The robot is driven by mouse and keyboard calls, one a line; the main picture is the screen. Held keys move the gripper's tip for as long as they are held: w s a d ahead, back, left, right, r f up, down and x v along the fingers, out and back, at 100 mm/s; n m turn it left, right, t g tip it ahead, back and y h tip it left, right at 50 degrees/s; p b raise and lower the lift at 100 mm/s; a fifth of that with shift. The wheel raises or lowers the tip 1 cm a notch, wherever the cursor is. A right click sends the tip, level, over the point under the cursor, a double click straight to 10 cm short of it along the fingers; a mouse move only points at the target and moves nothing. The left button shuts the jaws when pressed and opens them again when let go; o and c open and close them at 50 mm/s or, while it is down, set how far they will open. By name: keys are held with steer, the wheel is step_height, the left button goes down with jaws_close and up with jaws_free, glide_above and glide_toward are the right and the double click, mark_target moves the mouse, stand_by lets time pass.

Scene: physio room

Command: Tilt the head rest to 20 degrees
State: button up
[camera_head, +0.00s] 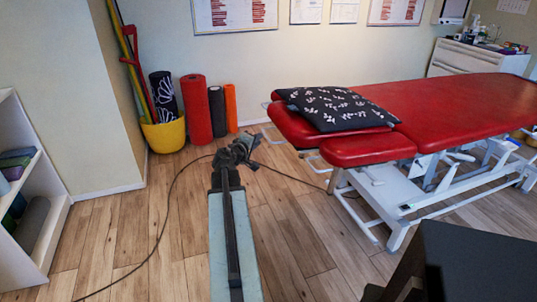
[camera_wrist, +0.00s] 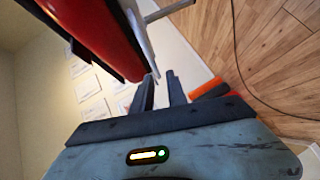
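The red padded head rest (camera_head: 298,126) is at the near left end of the treatment table, partly covered by a dark pillow (camera_head: 338,110) with white leaf patterns. It looks roughly level; its exact angle cannot be read. In the wrist view the red pad (camera_wrist: 95,35) fills the upper left, with a pale metal lever (camera_wrist: 143,42) along its edge. My gripper (camera_head: 243,150) is left of the head rest, apart from it in the head view. In the wrist view its two dark fingers (camera_wrist: 160,84) are apart with nothing seen between them; the lever's end appears close beyond the fingertips.
A red side pad (camera_head: 370,149) and the table's white frame (camera_head: 385,190) are at right. Rolled mats (camera_head: 195,105) and a yellow bucket (camera_head: 165,135) stand by the wall. A cable (camera_head: 160,225) crosses the wooden floor. A white shelf (camera_head: 50,225) is at left.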

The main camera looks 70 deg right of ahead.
steer(key=s+b+x, duration=0.1)
steer(key=x, duration=0.8)
steer(key=shift+s+r, duration=0.3)
jaws_close()
stand_by(1.1)
